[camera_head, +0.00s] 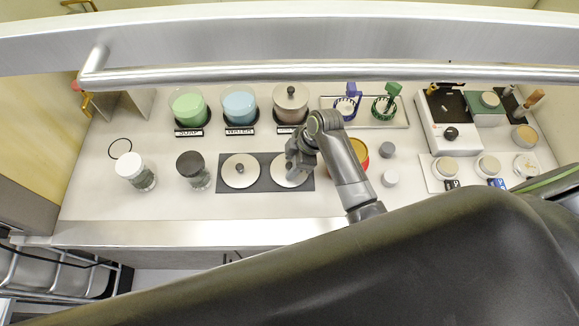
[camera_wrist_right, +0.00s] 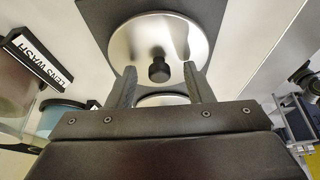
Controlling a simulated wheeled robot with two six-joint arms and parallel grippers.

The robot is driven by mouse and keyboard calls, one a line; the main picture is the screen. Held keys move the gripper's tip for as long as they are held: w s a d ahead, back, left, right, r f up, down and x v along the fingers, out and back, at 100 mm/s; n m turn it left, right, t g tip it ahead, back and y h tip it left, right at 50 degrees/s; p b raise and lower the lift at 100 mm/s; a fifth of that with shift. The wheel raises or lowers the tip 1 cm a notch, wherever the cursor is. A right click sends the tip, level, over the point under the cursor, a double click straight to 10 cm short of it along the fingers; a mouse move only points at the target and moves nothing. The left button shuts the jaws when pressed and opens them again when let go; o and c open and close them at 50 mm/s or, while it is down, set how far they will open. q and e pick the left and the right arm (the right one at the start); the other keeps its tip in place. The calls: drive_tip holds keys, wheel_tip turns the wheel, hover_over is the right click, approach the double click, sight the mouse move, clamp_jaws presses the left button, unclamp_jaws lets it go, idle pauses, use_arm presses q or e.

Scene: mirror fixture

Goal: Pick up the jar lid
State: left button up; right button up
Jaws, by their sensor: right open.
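Two round silver lids with dark knobs lie on a dark mat (camera_head: 265,185). The left lid (camera_head: 238,178) is in full view in the head view. The right lid (camera_head: 283,182) is partly hidden by my right gripper (camera_head: 295,168). In the right wrist view, the right lid (camera_wrist_right: 130,45) lies under my open right gripper (camera_wrist_right: 159,68). Its black knob (camera_wrist_right: 158,72) appears between the two fingertips, and I see no contact. Part of the left lid (camera_wrist_right: 165,100) shows lower, between the fingers. My left gripper is not in view.
Behind the mat stand an open green jar (camera_head: 189,104), an open blue jar (camera_head: 239,102) and a lidded jar (camera_head: 291,100). A yellow-and-red bowl (camera_head: 361,150) is beside my right arm. A metal bar (camera_head: 300,73) crosses the view.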

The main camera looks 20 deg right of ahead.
clamp_jaws()
drive_tip(key=shift+w+r, duration=0.1)
idle(0.3)
